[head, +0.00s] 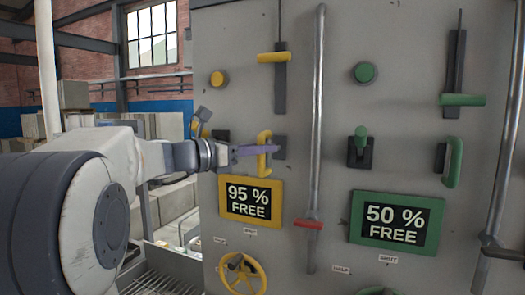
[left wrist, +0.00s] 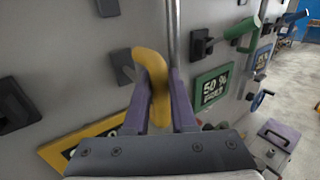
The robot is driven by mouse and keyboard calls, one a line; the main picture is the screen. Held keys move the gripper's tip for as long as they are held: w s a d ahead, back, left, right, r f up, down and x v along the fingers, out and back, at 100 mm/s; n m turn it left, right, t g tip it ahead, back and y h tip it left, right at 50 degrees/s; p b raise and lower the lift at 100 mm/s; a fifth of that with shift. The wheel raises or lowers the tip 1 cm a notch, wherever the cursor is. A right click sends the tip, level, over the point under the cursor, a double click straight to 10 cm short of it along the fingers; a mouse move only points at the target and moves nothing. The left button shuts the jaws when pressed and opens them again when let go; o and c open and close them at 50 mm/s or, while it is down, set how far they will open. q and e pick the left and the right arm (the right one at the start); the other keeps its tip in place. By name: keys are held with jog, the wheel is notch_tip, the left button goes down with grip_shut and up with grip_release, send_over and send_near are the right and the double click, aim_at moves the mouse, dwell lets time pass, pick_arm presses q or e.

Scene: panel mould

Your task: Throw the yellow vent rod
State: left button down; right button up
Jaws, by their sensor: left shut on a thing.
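My left gripper (head: 250,150) reaches the grey panel from the left, its purple fingers shut around a yellow upright loop handle (head: 264,157). In the left wrist view the bent yellow handle (left wrist: 150,75) stands between the fingers of the left gripper (left wrist: 163,100). Another yellow bar (head: 272,57) sticks out from a dark vertical slot above, apart from the gripper. No readable label shows which yellow part is the vent rod. My right gripper is not in view.
A yellow-framed "95 % FREE" sign (head: 251,201) and yellow handwheel (head: 243,273) sit below the gripper. A grey vertical pipe (head: 317,110) with a red grip (head: 308,224) stands just right. Green controls, including a loop handle (head: 455,162), lie farther right.

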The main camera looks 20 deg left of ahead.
pick_arm(q)
jog(key=c, duration=1.1)
grip_release()
jog(key=shift+s+d, duration=0.1)
jog(key=o, duration=0.4)
jog(key=shift+s, duration=0.1)
jog(key=shift+c, duration=0.2)
jog(key=shift+s, duration=0.1)
jog(key=b+v, duration=0.4)
jog(key=v, duration=0.6)
jog(key=shift+a, duration=0.35)
